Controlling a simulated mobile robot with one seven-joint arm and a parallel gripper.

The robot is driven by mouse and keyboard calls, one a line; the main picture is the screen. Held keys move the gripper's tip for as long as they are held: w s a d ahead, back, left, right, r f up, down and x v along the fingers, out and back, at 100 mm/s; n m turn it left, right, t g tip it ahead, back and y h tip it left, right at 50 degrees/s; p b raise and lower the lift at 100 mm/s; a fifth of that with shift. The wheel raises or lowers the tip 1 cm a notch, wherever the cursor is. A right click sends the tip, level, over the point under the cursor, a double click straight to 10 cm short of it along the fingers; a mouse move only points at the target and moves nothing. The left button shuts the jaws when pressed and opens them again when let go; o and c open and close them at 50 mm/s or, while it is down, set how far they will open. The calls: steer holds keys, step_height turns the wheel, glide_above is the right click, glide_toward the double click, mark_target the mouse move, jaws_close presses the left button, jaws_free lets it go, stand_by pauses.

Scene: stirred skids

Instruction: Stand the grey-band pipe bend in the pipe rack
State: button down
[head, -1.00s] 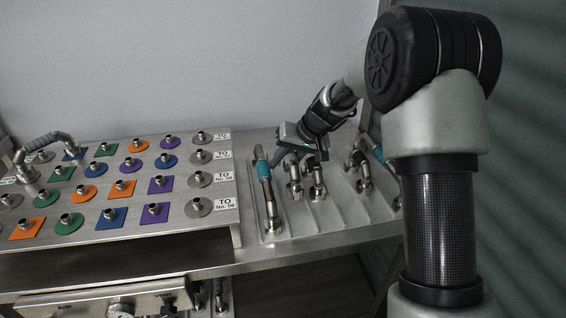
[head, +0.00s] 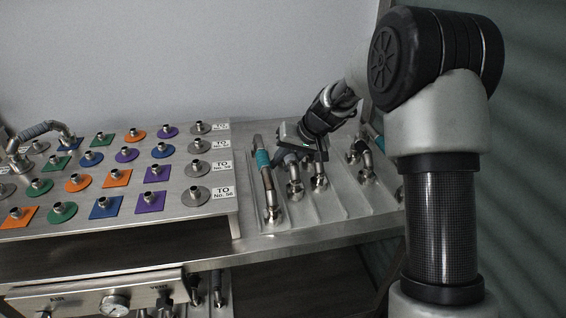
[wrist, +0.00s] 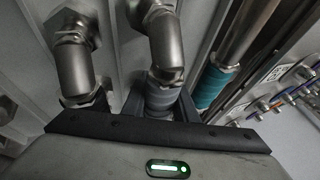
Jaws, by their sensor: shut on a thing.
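The grey-band pipe bend (head: 294,178) is upright in the pipe rack (head: 345,203), just right of a bend with a teal band. My gripper (head: 302,153) is at its upper part. In the wrist view my gripper (wrist: 160,105) is shut on the grey band, and the bend's metal elbow (wrist: 165,45) stands out beyond the fingers. Its foot looks to be at the rack, but I cannot tell whether it is fully seated. The fingers partly hide the band.
The teal-band bend (head: 265,180) stands close on the left, and another bend (head: 319,181) close on the right. More bends (head: 364,163) stand further right. A port panel (head: 130,215) with coloured tags and a grey-sleeved bend (head: 42,130) fills the left.

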steer(key=shift+f, duration=0.2)
stand_by(0.6)
steer(key=c, duration=1.3)
jaws_free()
steer(key=shift+c, duration=0.2)
steer(key=shift+d+f, duration=0.1)
steer(key=p+v, duration=0.3)
steer(key=v, duration=1.4)
steer(key=shift+s+r+p, duration=0.15)
steer(key=shift+r+p, duration=0.2)
